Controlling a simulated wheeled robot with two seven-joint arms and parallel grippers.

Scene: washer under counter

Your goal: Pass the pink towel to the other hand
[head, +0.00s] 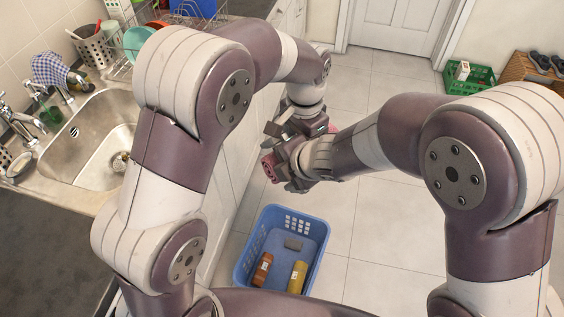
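A small piece of the pink towel (269,167) shows in the head view, at the tips of my two grippers above the floor. Another small pinkish patch (331,128) shows to their right, and I cannot tell if it is the same towel. My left gripper (285,130) points down from above. My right gripper (287,168) comes in from the right, just below it. The two grippers overlap in the picture and hide most of the towel. I cannot tell which of them is closed on it.
A blue basket (240,262) with an orange bottle (262,269), a yellow bottle (298,276) and a grey block (293,243) stands on the floor below. The counter with the sink (110,160) is on the left. Tiled floor (385,230) is clear on the right.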

